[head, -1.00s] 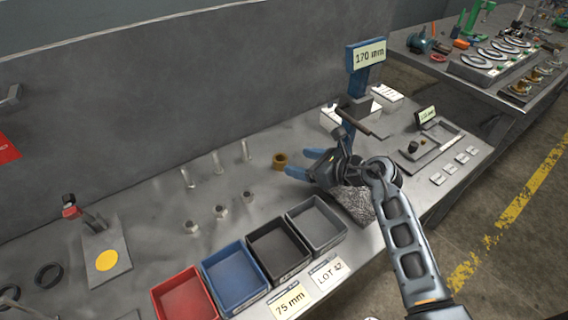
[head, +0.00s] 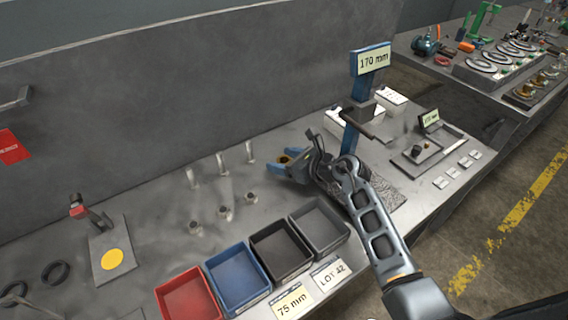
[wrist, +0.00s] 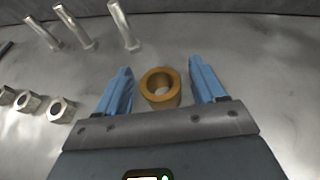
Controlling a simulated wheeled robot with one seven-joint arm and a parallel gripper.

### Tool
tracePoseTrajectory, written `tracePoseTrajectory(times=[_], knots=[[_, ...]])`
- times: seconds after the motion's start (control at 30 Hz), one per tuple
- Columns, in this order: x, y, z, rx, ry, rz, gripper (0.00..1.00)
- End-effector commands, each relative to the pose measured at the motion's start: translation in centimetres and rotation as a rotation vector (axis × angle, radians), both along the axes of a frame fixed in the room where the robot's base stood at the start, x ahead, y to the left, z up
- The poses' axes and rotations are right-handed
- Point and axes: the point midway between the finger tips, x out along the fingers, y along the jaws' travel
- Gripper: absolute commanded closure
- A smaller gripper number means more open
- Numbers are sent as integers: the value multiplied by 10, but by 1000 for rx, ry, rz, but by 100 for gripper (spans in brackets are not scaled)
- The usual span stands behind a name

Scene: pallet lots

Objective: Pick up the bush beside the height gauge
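The bush (wrist: 161,97) is a short brass-coloured ring standing on the metal bench top. In the wrist view it stands between the two blue fingers of my gripper (wrist: 163,88), with a gap on each side. The fingers are open. In the head view my gripper (head: 285,166) is low over the bench, and the bush (head: 284,159) shows only partly between the fingers. The height gauge (head: 354,110) is a blue post with a "170 mm" sign, standing to the right of my gripper.
Several bolts (wrist: 126,27) and nuts (wrist: 60,110) stand left of the bush. Red, blue, black and grey bins (head: 318,242) line the front edge. A dark textured slab (head: 388,192) lies under my arm. The bench wall (head: 180,90) is behind.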

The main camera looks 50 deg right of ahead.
Motion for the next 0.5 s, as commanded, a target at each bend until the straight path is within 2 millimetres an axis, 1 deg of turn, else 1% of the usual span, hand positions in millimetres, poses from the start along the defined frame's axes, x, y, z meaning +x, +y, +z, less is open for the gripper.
tracePoseTrajectory(times=[0.03,0.07,0.5], knots=[[0,0,0,0,0,0,36],[0,0,0,0,0,0,39],[0,0,0,0,0,0,81]])
